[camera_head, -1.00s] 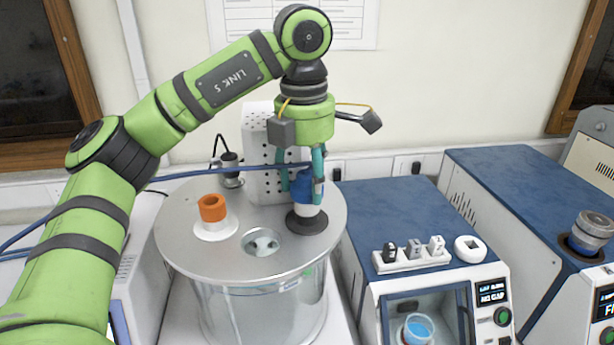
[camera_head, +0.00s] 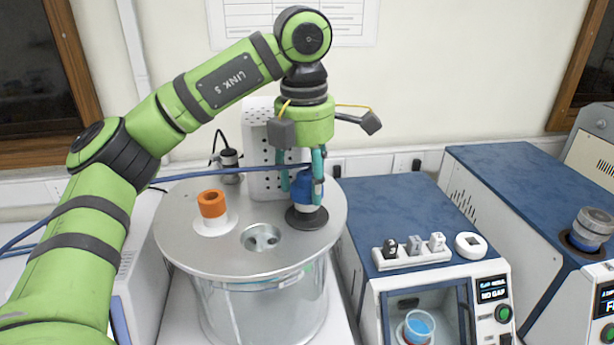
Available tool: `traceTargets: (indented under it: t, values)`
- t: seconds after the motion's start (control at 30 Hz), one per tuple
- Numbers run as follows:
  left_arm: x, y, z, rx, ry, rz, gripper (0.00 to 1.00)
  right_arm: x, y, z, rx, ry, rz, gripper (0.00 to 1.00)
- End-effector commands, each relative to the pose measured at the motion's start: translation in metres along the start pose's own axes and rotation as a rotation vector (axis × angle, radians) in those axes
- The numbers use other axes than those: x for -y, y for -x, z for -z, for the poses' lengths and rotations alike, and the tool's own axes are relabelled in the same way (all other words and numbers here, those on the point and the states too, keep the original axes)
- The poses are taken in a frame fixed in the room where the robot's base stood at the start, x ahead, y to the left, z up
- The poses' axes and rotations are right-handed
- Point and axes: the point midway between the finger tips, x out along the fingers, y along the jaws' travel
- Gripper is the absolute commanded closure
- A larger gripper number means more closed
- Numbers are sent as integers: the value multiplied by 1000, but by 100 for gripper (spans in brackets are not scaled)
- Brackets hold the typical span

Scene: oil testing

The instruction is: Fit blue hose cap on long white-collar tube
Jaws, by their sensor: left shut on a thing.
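My left gripper (camera_head: 303,178) points down over the right part of the round metal lid. It is shut on the blue hose cap (camera_head: 303,187), with teal fingers on both sides of it. A blue hose (camera_head: 235,171) runs left from the cap. Right under the cap a white collar (camera_head: 308,208) shows, standing in a dark ring (camera_head: 307,218) on the lid. The cap looks to be on or against the white collar; I cannot tell how firmly it sits. The tube below the lid is hard to make out. My right gripper is not in view.
The lid (camera_head: 190,255) covers a glass vessel (camera_head: 230,310). An orange cap (camera_head: 212,204) on a white collar and an open hole (camera_head: 262,238) are left of the held cap. A blue-topped machine (camera_head: 400,205) stands close on the right, with small plugs on top.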

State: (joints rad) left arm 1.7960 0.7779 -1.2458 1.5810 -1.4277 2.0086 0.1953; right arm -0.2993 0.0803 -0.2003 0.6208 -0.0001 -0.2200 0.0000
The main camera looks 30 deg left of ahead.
Motion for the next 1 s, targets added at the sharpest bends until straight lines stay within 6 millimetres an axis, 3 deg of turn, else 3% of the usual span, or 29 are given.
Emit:
traceTargets:
  t: [0.07,0.1,0.47,0.8,1.0]
  values:
    - [0,-3,0,0,0,0,73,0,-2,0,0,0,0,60]
    - [0,-1,0,1,0,0,35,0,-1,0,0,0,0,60]
    - [0,2,0,0,0,0,35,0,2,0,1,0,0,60]
    - [0,30,0,0,0,0,35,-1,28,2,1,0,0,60]
    - [0,43,0,2,-1,-2,35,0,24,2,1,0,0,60]
